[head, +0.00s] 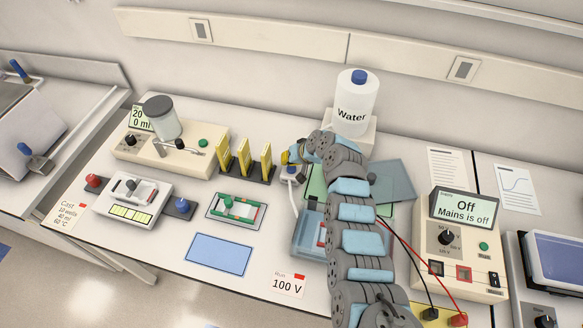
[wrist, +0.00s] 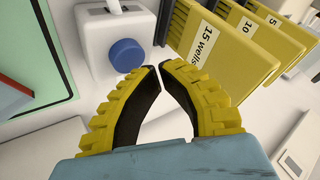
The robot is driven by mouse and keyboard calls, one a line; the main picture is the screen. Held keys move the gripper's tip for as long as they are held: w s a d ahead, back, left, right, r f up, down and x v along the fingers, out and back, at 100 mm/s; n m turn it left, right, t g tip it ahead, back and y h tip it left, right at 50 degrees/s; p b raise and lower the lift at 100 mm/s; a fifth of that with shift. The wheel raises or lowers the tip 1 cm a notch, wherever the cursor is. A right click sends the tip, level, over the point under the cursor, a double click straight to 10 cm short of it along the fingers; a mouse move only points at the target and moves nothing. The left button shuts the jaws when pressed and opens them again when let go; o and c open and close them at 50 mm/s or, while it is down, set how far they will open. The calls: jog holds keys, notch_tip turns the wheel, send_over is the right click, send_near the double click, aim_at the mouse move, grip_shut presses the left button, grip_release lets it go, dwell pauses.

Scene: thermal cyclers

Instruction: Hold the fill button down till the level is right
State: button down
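The blue round button (wrist: 127,55) sits on a white box (wrist: 99,30) in the wrist view. My gripper (wrist: 159,68) has yellow ribbed fingers with dark inner pads. Its fingertips meet or nearly meet, with nothing between them, and lie just beside the button's lower right edge in the picture. I cannot tell whether they touch it. In the head view my gripper (head: 288,156) is just above the small white box (head: 292,174). The blue see-through tank (head: 308,233) is partly hidden by my arm, and I cannot read its liquid level. The Water bottle (head: 352,112) stands behind.
Yellow combs (head: 244,157) stand in a dark rack left of my gripper; they are close by in the wrist view (wrist: 225,40). A clear lid (head: 393,183) lies right of my arm.

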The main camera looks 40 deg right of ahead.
jog(key=shift+f, duration=0.15)
jog(key=shift+f+b, duration=0.35)
jog(key=shift+b, duration=0.2)
jog(key=shift+f+b, duration=0.45)
jog(key=shift+b, duration=0.05)
dwell(6.8)
